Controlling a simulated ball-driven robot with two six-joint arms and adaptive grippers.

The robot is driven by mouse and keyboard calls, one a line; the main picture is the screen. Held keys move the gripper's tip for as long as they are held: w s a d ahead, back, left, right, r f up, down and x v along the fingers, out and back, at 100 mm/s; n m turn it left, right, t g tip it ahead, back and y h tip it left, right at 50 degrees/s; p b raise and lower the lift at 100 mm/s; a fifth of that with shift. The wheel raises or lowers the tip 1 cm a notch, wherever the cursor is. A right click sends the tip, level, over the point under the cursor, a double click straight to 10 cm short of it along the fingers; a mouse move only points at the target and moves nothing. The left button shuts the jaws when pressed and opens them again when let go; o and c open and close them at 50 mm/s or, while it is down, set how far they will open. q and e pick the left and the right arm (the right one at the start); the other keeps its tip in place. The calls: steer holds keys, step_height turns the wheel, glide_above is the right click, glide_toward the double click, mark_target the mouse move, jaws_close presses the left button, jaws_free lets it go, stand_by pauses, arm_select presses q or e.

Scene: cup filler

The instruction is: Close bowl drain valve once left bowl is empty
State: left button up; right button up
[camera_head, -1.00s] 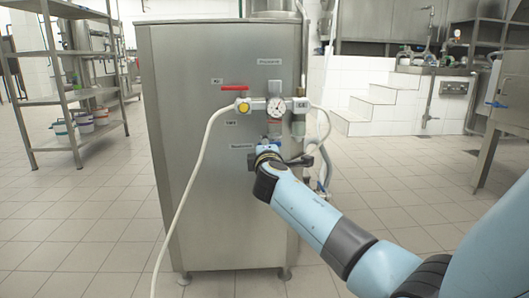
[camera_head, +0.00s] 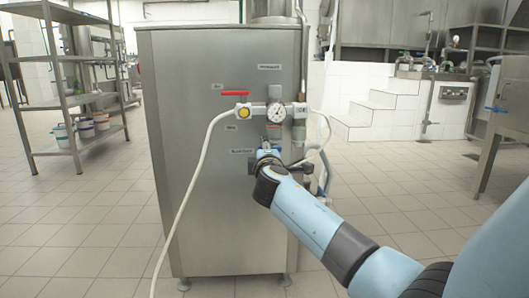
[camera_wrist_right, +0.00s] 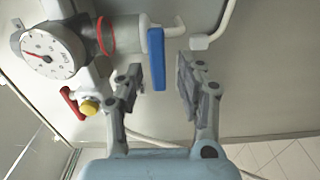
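A blue valve handle (camera_wrist_right: 156,58) on a pipe fitting shows in the right wrist view. My right gripper (camera_wrist_right: 161,78) is open, with its two grey fingers apart and the handle's lower end between their tips. A gap shows on each side of the handle, so nothing is gripped. In the head view my right arm reaches the front of a steel cabinet (camera_head: 220,220), and its wrist hides most of the valve. No bowl is in view, so I cannot see whether it is empty. My left gripper is not in view.
A round pressure gauge (camera_head: 276,112), a red lever (camera_head: 235,93) and a yellow knob (camera_head: 242,112) sit close above the valve. A white hose (camera_head: 196,175) hangs down the cabinet front. A shelf rack (camera_head: 62,85) stands at left.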

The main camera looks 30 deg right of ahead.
steer(key=v, duration=1.2)
